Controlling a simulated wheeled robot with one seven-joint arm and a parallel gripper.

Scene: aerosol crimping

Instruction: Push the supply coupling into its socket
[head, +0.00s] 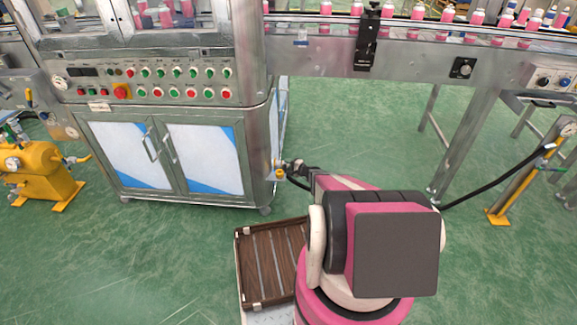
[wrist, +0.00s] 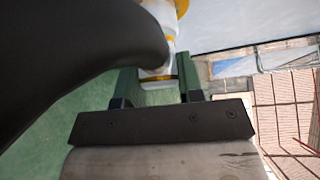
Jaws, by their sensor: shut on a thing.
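The supply coupling (wrist: 158,73) shows in the wrist view as a pale metallic body between the green fingers of my gripper (wrist: 154,88). My gripper is shut on it. A thick black hose (wrist: 75,45) bends across the upper left of that view. Just beyond the coupling is a white and yellow fitting (wrist: 180,8), apparently the socket. In the head view, my gripper (head: 292,169) is at the lower right corner of the machine cabinet, close against a small yellow fitting (head: 279,174). I cannot tell whether the coupling is seated; the contact is too small and partly hidden.
The steel cabinet (head: 185,110) with buttons and blue-white doors stands left of my gripper. A conveyor (head: 420,55) with pink cans crosses behind. The hose (head: 490,182) runs right to a yellow-footed post (head: 520,185). A brown slatted crate (head: 240,270) lies in front. Green floor is clear behind.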

